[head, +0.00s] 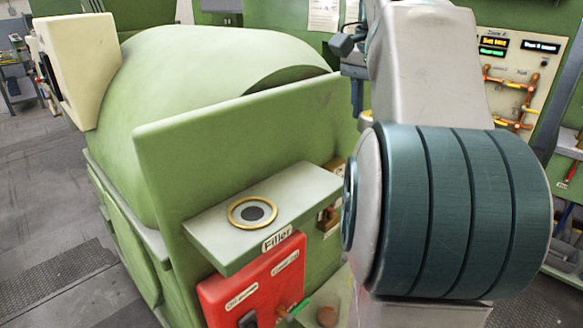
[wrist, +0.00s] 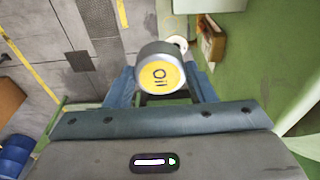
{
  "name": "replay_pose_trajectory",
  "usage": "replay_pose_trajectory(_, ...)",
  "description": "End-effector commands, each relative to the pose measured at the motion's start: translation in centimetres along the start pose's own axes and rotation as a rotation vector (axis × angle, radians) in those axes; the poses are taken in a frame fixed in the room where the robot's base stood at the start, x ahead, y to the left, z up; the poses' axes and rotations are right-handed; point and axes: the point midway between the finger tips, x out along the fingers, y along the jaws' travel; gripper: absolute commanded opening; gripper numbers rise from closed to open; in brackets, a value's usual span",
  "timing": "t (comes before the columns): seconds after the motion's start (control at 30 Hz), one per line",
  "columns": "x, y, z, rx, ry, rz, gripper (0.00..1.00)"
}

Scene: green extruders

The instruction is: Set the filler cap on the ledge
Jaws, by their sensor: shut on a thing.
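The filler cap (wrist: 160,72), a grey cylinder with a yellow marked top, is between the blue fingers of my gripper (wrist: 164,88) in the wrist view. My gripper is shut on it, holding it over the floor side of the machine. In the head view the gripper and cap do not show; my arm fills the right side. The grey-green ledge (head: 205,226) labelled "Filler" juts from the green machine. On it is an uncovered round opening with a brass ring (head: 252,211) and dark centre.
A red panel (head: 250,285) with a green-handled lever (head: 298,308) is below the ledge. A small lower shelf carries a brown round thing (head: 327,316). The green upright plate (head: 240,140) stands behind the ledge. A blue drum (wrist: 15,155) stands at lower left in the wrist view.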

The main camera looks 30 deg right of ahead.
Motion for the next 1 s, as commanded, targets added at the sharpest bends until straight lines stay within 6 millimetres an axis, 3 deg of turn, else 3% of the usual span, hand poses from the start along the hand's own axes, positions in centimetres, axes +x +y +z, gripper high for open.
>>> replay_pose_trajectory(0.17,0.4,-0.8,1.4,0.009,-0.002,0.002,0.24)
replay_pose_trajectory(0.6,4.8,-7.5,7.9,0.012,-0.001,0.003,0.24)
replay_pose_trajectory(0.77,5.5,-8.2,8.7,0.014,-0.001,0.003,0.24)
replay_pose_trajectory(1.0,8.4,-8.2,9.2,0.016,-0.001,0.003,0.24)
